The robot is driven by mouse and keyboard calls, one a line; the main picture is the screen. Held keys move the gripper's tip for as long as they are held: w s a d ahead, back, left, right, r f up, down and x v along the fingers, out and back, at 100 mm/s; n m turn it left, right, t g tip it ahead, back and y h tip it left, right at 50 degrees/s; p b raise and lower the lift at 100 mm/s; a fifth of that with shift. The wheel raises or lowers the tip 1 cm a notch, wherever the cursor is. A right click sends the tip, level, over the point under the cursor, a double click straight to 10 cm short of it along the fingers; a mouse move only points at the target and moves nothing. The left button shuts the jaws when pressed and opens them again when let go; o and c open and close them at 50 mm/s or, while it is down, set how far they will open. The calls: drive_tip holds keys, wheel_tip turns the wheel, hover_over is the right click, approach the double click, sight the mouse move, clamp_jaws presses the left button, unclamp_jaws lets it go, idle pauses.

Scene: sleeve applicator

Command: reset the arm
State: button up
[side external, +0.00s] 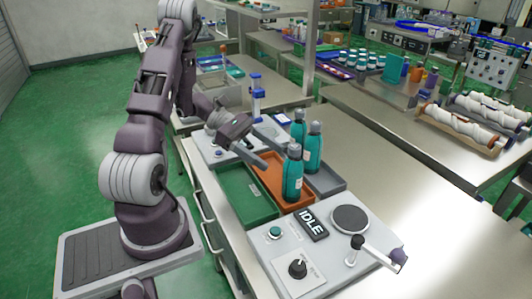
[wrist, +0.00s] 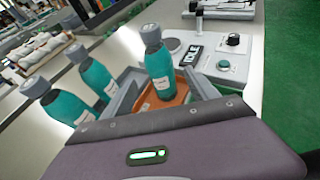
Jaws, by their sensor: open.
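My gripper (side external: 274,156) is open above the trays, its two grey fingers apart and pointing toward the teal bottles. A teal bottle with a grey cap (side external: 292,176) stands upright in the orange tray (side external: 270,172). In the wrist view this bottle (wrist: 159,68) appears beyond the space between the open fingers, and I see nothing held. Two similar bottles stand behind it, one to the right (side external: 315,145) and one farther back (side external: 298,127). The wrist view shows them at the left, outside the fingers.
An empty green tray (side external: 245,192) lies left of the orange tray, and a grey tray (side external: 326,181) lies to the right. In front is a control station with an IDLE sign (side external: 312,224), a round dark plate (side external: 350,218) and a lever (side external: 380,250). The right-hand tabletop is clear.

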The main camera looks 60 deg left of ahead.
drive_tip(key=shift+s+a+r, duration=0.1)
drive_tip(key=shift+s+a, duration=0.1)
drive_tip(key=s+d+r+m+g+y, duration=0.25)
drive_tip(key=d+r+m+g, duration=0.35)
drive_tip(key=d+r+m, duration=0.6)
drive_tip(key=s+d+r+m+t+y, duration=0.2)
drive_tip(key=s+m+y, duration=0.2)
drive_tip(key=s+m, duration=0.2)
drive_tip(key=s+d+r+m+t+y, duration=0.2)
drive_tip(key=s+d+r+m+y, duration=0.1)
drive_tip(key=s+m, duration=0.3)
drive_tip(key=shift+s+d+m+y, duration=0.3)
drive_tip(key=shift+s+m+y, duration=0.1)
drive_tip(key=shift+y, duration=0.45)
